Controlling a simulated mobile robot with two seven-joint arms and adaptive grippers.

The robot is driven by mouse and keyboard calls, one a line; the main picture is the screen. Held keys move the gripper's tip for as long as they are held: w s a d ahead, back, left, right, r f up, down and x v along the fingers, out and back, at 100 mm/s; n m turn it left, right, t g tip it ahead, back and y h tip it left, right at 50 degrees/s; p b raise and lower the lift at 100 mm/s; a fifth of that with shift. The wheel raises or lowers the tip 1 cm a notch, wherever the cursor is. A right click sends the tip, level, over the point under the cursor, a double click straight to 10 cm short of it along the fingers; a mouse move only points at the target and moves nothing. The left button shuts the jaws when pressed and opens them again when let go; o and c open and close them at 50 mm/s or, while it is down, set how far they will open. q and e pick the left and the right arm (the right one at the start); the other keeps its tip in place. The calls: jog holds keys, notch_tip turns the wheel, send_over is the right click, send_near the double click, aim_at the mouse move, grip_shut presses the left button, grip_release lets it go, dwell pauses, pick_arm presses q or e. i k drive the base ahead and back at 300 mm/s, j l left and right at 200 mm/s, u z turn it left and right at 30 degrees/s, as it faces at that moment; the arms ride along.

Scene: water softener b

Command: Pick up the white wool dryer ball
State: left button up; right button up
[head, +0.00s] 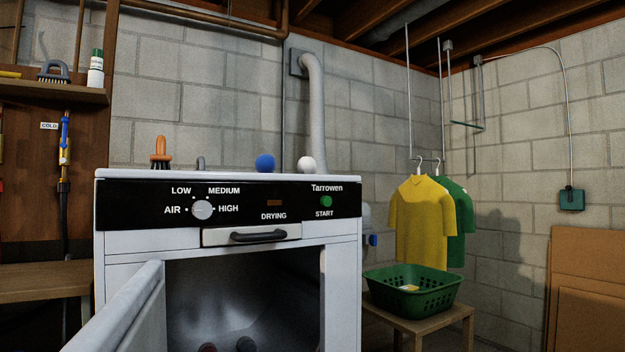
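The white wool dryer ball (307,164) sits on top of the dryer (228,241), near the right end of its upper surface. A blue ball (265,163) sits a little to its left, with a gap between them. Neither of my grippers shows in the head view. Nothing covers the white ball, though its very base is at the panel's top edge.
The dryer door (125,315) stands open at the lower left. An orange-handled brush (160,153) stands on the dryer's top left. A grey duct (314,110) rises behind the white ball. A green basket (413,290) rests on a wooden stool (420,324) at right.

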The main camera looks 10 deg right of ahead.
aim_at(307, 165)
jog(key=i+l, duration=0.1)
jog(key=l, duration=0.35)
jog(key=i+l, duration=0.1)
jog(key=l, duration=0.4)
jog(key=i+l+z, duration=0.1)
jog(key=l, duration=0.35)
